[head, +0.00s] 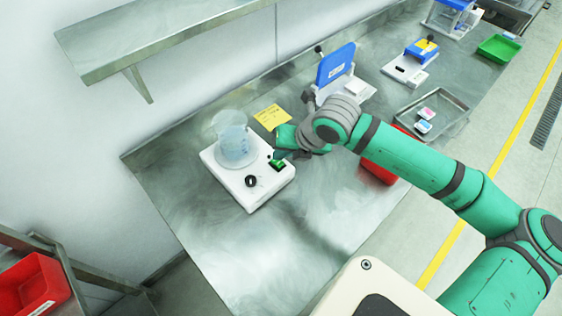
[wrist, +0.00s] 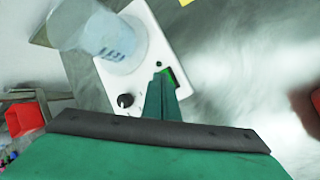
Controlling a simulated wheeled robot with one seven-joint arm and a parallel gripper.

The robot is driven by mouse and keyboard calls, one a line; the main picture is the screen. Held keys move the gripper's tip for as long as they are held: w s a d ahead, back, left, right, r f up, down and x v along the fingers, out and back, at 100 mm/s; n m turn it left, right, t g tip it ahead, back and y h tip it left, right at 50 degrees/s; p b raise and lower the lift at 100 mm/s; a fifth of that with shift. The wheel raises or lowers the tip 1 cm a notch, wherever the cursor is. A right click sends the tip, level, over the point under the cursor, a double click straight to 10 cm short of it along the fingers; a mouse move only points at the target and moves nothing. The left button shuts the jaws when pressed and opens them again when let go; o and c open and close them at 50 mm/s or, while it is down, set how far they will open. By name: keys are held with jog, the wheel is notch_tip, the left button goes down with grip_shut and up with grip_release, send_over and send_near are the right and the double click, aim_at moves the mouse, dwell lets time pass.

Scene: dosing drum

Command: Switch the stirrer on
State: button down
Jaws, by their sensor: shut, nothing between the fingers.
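The stirrer (head: 248,198) is a white box on the steel bench, with a beaker (head: 233,142) of pale blue liquid on its round plate. Its front has a black knob (head: 251,181) and a green switch (head: 277,165) in a dark frame. In the wrist view the stirrer (wrist: 150,28) shows with the knob (wrist: 125,101) and the green switch (wrist: 169,75). My gripper (wrist: 160,80) is shut and empty, its fingertips right beside the switch and partly covering it. It comes from the right in the head view (head: 279,154). Contact with the switch cannot be told.
A yellow note (head: 271,117) lies behind my gripper. A blue-panelled device (head: 337,66), a steel tray (head: 432,113) and a red bin (head: 378,172) stand to the right. A shelf (head: 160,38) hangs above. The bench front (head: 255,255) is clear.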

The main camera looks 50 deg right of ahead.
jog(key=shift+f, duration=0.1)
jog(key=shift+f, duration=0.25)
jog(key=shift+w+f, duration=0.1)
dwell(0.4)
jog(key=shift+s+d, duration=0.15)
jog(key=shift+s, duration=0.05)
jog(key=shift+f, duration=0.1)
jog(key=shift+w+a+f, duration=0.1)
jog(key=shift+a, duration=0.1)
jog(key=shift+d+f, duration=0.1)
jog(key=shift+f, duration=0.05)
dwell(0.5)
